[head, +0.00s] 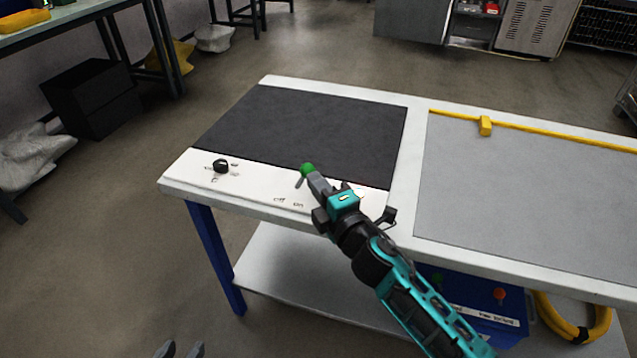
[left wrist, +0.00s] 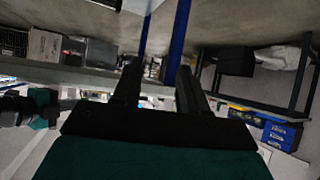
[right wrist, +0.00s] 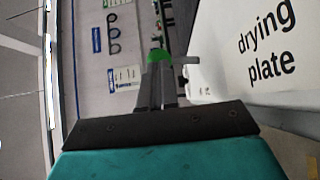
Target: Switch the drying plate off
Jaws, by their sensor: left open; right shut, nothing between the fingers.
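The drying plate (head: 300,130) is a dark flat panel at the left end of the white table. Its white front strip carries a black knob (head: 221,165) at the left and a green-tipped switch (head: 307,169) further right. My right gripper (head: 313,178) is shut and empty, with its fingertips right at the green tip. In the right wrist view the green tip (right wrist: 157,55) shows just beyond the fingertips, with a grey stub to its right; I cannot tell whether they touch. My left gripper (head: 180,350) is open and empty, low in front of the table.
The words "drying plate" show on the white front face (right wrist: 270,50) in the right wrist view. A grey mat (head: 520,200) with a yellow strip (head: 550,131) covers the table's right part. A blue box (head: 480,305) and coiled yellow hose (head: 575,325) are below.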

